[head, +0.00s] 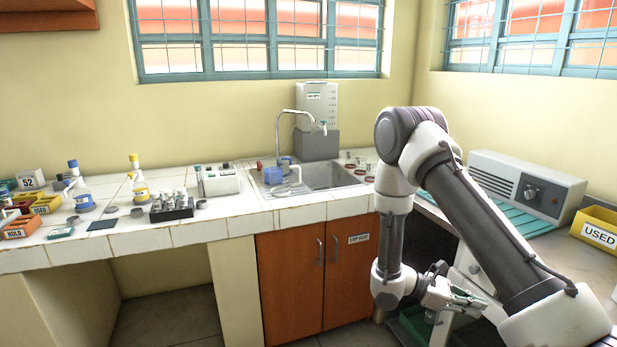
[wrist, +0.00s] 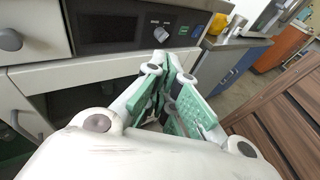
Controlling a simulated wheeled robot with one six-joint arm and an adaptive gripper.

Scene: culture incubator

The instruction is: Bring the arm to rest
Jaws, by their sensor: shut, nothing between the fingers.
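My gripper (head: 458,299) hangs low at the end of my bent arm, in front of the right-hand counter and below its top. In the wrist view my gripper (wrist: 172,92) shows its green finger pads close together, shut and empty. The fingers point toward a cabinet front with a dark control panel (wrist: 108,30). In the head view my arm hides part of the corner between the two counters.
A white box with a knob (head: 515,188) stands on the right counter, with a yellow USED bin (head: 598,237) beside it. The tiled counter (head: 135,243) holds bottles, racks and a sink (head: 330,178). Orange cabinet doors (head: 290,275) are below. Brown slats (wrist: 285,115) lie right in the wrist view.

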